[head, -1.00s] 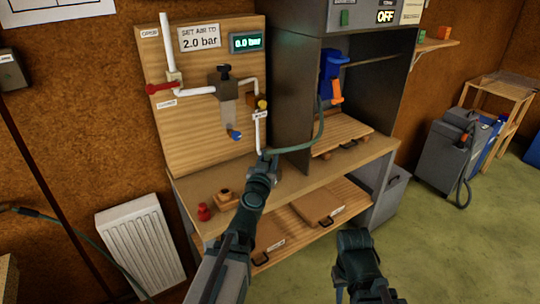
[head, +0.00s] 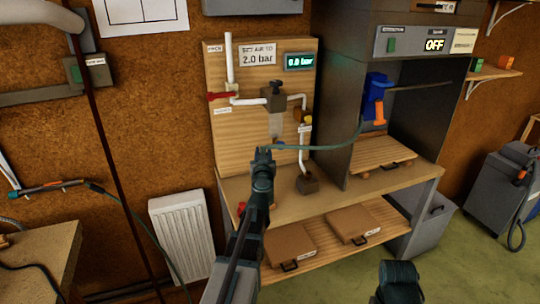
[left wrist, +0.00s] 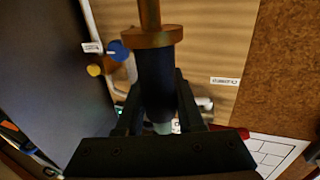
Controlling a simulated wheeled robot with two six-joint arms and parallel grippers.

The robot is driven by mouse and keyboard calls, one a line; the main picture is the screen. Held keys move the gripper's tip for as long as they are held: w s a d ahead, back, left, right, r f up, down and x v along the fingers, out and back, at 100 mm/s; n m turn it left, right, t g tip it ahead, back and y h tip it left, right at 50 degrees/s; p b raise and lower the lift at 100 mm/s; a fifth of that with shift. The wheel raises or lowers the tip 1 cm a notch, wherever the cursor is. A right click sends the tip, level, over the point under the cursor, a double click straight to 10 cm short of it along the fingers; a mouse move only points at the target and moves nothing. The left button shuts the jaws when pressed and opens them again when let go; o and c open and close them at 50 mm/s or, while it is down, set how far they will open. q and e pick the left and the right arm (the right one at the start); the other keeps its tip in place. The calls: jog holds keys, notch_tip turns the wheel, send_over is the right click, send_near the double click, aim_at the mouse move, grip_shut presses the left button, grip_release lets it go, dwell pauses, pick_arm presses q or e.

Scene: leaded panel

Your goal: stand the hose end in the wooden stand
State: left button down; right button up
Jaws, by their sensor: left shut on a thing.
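My left gripper (head: 263,154) is shut on the hose end and holds it above the bench, in front of the wooden board. In the left wrist view the hose end has a dark body (left wrist: 157,80) between the fingers, with a brass collar and stem beyond them. The green hose (head: 325,147) runs right from the gripper and up to the blue and orange holder (head: 376,98). The wooden stand does not show now; my left arm covers the bench where it stood in the earlier frame. Part of my right arm shows at the lower edge, without its fingers.
The bench (head: 345,190) holds a dark block (head: 307,184) under the white pipe (head: 303,150) and a red item (head: 241,208) beside my left arm. The board with pipes and gauge rises behind. A grey cabinet (head: 335,110) stands right. Bench right of the block is clear.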

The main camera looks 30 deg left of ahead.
pick_arm(q)
jog(key=shift+f, duration=0.1)
